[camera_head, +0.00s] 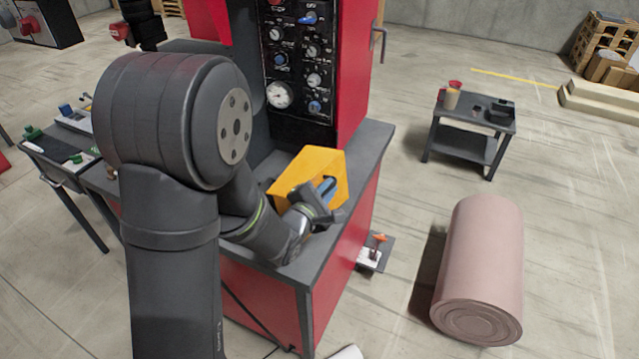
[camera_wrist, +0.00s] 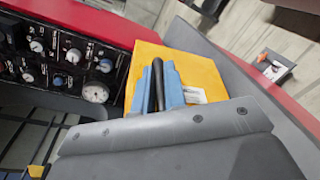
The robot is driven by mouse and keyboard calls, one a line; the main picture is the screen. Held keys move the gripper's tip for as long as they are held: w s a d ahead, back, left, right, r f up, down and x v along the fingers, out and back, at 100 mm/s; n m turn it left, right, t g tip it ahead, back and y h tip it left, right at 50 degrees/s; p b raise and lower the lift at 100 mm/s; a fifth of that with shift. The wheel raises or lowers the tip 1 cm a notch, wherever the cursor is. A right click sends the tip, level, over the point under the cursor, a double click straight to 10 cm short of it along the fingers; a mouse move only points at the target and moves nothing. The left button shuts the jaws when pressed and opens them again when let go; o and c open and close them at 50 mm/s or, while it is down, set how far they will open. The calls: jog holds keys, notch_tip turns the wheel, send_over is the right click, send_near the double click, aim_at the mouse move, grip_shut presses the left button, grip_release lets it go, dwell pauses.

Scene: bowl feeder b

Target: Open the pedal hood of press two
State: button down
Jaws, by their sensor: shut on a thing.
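The yellow hood (camera_head: 305,170) is a box-like cover over the grey table top of the red press (camera_head: 345,75). It also shows in the wrist view (camera_wrist: 203,75), with a small white label on its face. My gripper (camera_head: 328,188) is at the hood's near right side. In the wrist view its blue fingers (camera_wrist: 157,85) are closed on both sides of a black handle (camera_wrist: 156,88) in front of the yellow face. Whether the hood rests on the table or is tilted is hard to tell. What lies under the hood is hidden.
A control panel with knobs and a gauge (camera_head: 280,95) stands close behind the hood. A small plate with an orange-topped part (camera_head: 378,240) lies on the floor beside the press.

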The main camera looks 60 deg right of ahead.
jog(key=shift+a+f, duration=0.1)
jog(key=shift+f, duration=0.3)
jog(key=c, duration=1.5)
grip_release()
jog(key=shift+r, duration=0.1)
jog(key=a, duration=0.5)
jog(key=a+r, duration=0.1)
jog(key=a, duration=0.5)
jog(key=a+r, duration=0.1)
jog(key=a, duration=0.5)
jog(key=shift+w+r, duration=0.2)
jog(key=shift+w, duration=0.2)
